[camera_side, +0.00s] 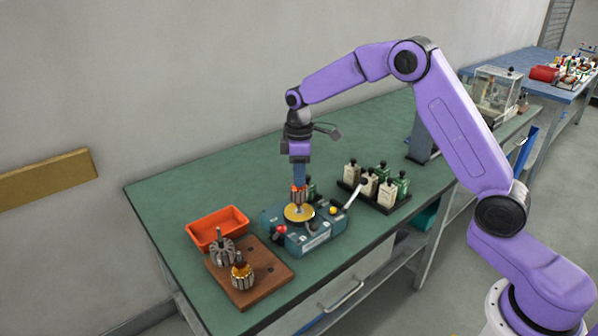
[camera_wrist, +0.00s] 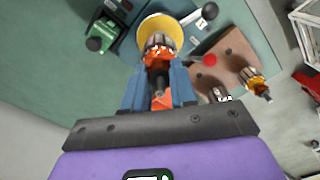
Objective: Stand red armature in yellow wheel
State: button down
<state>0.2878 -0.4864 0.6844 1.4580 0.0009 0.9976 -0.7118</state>
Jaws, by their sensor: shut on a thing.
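The red armature (camera_side: 298,194) is upright in my gripper (camera_side: 299,184), its lower end right over the middle of the yellow wheel (camera_side: 291,217). Whether it touches the wheel or sits in it, I cannot tell. In the wrist view my gripper (camera_wrist: 160,88) has its blue fingers on both sides of the red armature (camera_wrist: 158,50). Its far end overlaps the yellow wheel (camera_wrist: 172,22) there and hides part of it. The wheel lies flat on top of a teal machine (camera_side: 310,239).
The machine has a red knob (camera_side: 280,230) and a white-handled lever (camera_side: 355,194). A brown block (camera_side: 272,267) holds a grey armature (camera_side: 223,252) and a yellow armature (camera_side: 242,274). An orange bin (camera_side: 204,236) stands behind. A rack of bottles (camera_side: 368,190) is at right.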

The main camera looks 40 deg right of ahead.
jog(key=shift+f, duration=1.3)
jog(key=c, duration=0.8)
grip_release()
jog(key=shift+r, duration=0.1)
jog(key=shift+r, duration=2.15)
jog(key=shift+r, duration=0.1)
